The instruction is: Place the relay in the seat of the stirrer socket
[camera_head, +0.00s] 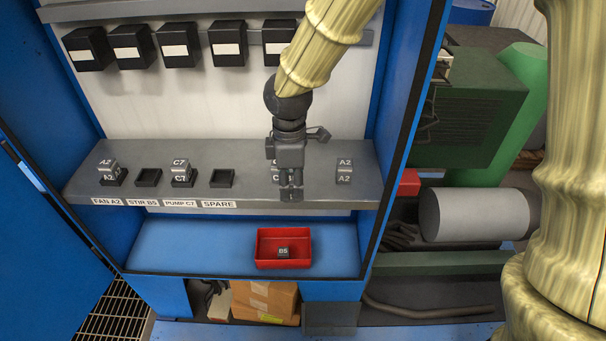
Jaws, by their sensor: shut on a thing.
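My gripper (290,192) points down at the right part of the grey shelf. It is shut on a grey relay marked with a C (276,178), which it mostly hides; how the fingers sit on it is hard to see. The stirrer socket (148,177), above the label STIR B5, is a dark, empty square seat on the shelf's left half. A small dark relay marked B5 (283,252) lies in the red bin (307,238) on the blue ledge below, apart from my gripper.
The FAN A2 socket (121,179) holds an A2 relay and the PUMP C7 socket (190,180) a C7 relay. The SPARE socket (222,178) is empty. A loose A2 relay (344,172) stands at right. Black boxes (229,45) hang above; blue cabinet walls bound both sides.

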